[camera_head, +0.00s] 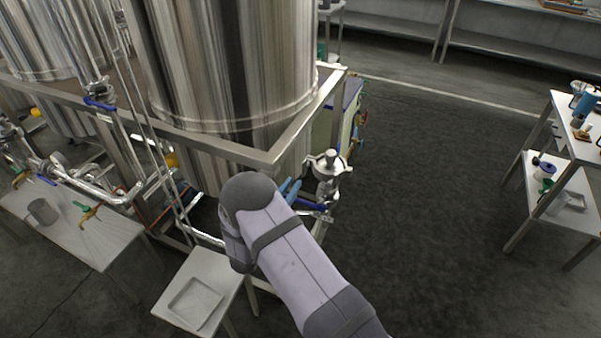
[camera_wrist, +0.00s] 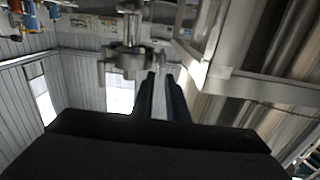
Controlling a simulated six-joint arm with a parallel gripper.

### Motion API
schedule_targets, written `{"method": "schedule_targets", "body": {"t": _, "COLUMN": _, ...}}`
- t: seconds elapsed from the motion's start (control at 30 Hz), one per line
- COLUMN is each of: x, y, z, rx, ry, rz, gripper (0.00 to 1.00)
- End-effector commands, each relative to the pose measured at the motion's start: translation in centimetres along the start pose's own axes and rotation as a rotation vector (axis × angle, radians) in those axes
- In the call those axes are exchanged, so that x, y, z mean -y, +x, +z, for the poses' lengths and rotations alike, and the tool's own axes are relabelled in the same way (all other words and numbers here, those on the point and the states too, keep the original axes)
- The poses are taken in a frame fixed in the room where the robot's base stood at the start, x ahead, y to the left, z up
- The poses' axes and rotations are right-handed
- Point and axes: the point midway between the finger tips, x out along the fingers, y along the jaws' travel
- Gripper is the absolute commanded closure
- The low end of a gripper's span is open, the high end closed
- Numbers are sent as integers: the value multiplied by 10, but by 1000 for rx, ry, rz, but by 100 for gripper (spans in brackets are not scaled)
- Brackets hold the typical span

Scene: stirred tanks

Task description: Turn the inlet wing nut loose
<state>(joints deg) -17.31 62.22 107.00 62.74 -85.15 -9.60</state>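A metal clamp fitting (camera_head: 328,163) stands upright at the tank frame's front right corner in the head view. The same kind of clamp fitting (camera_wrist: 126,62) shows upper left of centre in the wrist view. I cannot clearly pick out the wing nut on it; it is small and blends with the clamp. In the head view my gripper (camera_head: 291,188) is just left of the fitting, mostly hidden behind my arm.
The large steel tank (camera_head: 235,70) and its frame rail (camera_head: 225,150) are close behind my gripper. A blue-handled valve (camera_head: 312,206) is below the fitting. A small table with a tray (camera_head: 195,303) stands front left. The floor to the right is clear up to a shelf (camera_head: 565,205).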

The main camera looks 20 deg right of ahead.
Motion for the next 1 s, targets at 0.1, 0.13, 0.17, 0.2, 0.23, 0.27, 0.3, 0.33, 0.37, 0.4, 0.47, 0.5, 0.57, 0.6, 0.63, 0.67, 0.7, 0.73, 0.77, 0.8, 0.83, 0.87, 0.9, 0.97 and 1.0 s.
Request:
{"method": "schedule_targets", "body": {"t": 0.1, "x": -1, "y": 11, "z": -1, "rx": 1, "ry": 0, "rz": 3, "gripper": 87}}
{"method": "schedule_targets", "body": {"t": 0.13, "x": -1, "y": 15, "z": -2, "rx": 1, "ry": 1, "rz": 3, "gripper": 87}}
{"method": "schedule_targets", "body": {"t": 0.17, "x": -1, "y": 18, "z": -2, "rx": 1, "ry": 1, "rz": 3, "gripper": 87}}
{"method": "schedule_targets", "body": {"t": 0.2, "x": -2, "y": 24, "z": -2, "rx": 2, "ry": 1, "rz": 4, "gripper": 87}}
{"method": "schedule_targets", "body": {"t": 0.23, "x": -2, "y": 28, "z": -2, "rx": 2, "ry": 1, "rz": 4, "gripper": 87}}
{"method": "schedule_targets", "body": {"t": 0.27, "x": -1, "y": 32, "z": -2, "rx": 2, "ry": 1, "rz": 3, "gripper": 87}}
{"method": "schedule_targets", "body": {"t": 0.3, "x": -1, "y": 37, "z": -2, "rx": 1, "ry": 1, "rz": 4, "gripper": 87}}
{"method": "schedule_targets", "body": {"t": 0.33, "x": -2, "y": 41, "z": -2, "rx": 1, "ry": 1, "rz": 4, "gripper": 87}}
{"method": "schedule_targets", "body": {"t": 0.37, "x": -2, "y": 45, "z": -2, "rx": 2, "ry": 0, "rz": 3, "gripper": 87}}
{"method": "schedule_targets", "body": {"t": 0.4, "x": -1, "y": 50, "z": -2, "rx": 2, "ry": 1, "rz": 2, "gripper": 87}}
{"method": "schedule_targets", "body": {"t": 0.47, "x": -1, "y": 56, "z": -1, "rx": 2, "ry": 1, "rz": 3, "gripper": 87}}
{"method": "schedule_targets", "body": {"t": 0.5, "x": -1, "y": 59, "z": -1, "rx": 2, "ry": 1, "rz": 1, "gripper": 87}}
{"method": "schedule_targets", "body": {"t": 0.57, "x": 0, "y": 63, "z": -1, "rx": 2, "ry": 1, "rz": 1, "gripper": 87}}
{"method": "schedule_targets", "body": {"t": 0.6, "x": 0, "y": 66, "z": -1, "rx": 2, "ry": 1, "rz": 1, "gripper": 87}}
{"method": "schedule_targets", "body": {"t": 0.63, "x": -1, "y": 67, "z": 0, "rx": 2, "ry": 1, "rz": 1, "gripper": 87}}
{"method": "schedule_targets", "body": {"t": 0.67, "x": -1, "y": 68, "z": 0, "rx": 2, "ry": 0, "rz": 1, "gripper": 87}}
{"method": "schedule_targets", "body": {"t": 0.7, "x": -1, "y": 69, "z": 0, "rx": 3, "ry": 0, "rz": 1, "gripper": 87}}
{"method": "schedule_targets", "body": {"t": 0.73, "x": 0, "y": 69, "z": 0, "rx": 3, "ry": 0, "rz": 0, "gripper": 87}}
{"method": "schedule_targets", "body": {"t": 0.77, "x": 0, "y": 70, "z": 1, "rx": 3, "ry": 0, "rz": 0, "gripper": 87}}
{"method": "schedule_targets", "body": {"t": 0.8, "x": 0, "y": 70, "z": 1, "rx": 3, "ry": 0, "rz": 0, "gripper": 87}}
{"method": "schedule_targets", "body": {"t": 0.83, "x": 0, "y": 70, "z": 1, "rx": 3, "ry": 0, "rz": 0, "gripper": 87}}
{"method": "schedule_targets", "body": {"t": 0.87, "x": 0, "y": 70, "z": 1, "rx": 3, "ry": 0, "rz": 0, "gripper": 87}}
{"method": "schedule_targets", "body": {"t": 0.9, "x": 0, "y": 70, "z": 1, "rx": 3, "ry": 0, "rz": 0, "gripper": 87}}
{"method": "schedule_targets", "body": {"t": 0.97, "x": 0, "y": 69, "z": 1, "rx": 2, "ry": 0, "rz": 0, "gripper": 87}}
{"method": "schedule_targets", "body": {"t": 1.0, "x": 0, "y": 69, "z": 1, "rx": 2, "ry": 0, "rz": 0, "gripper": 96}}
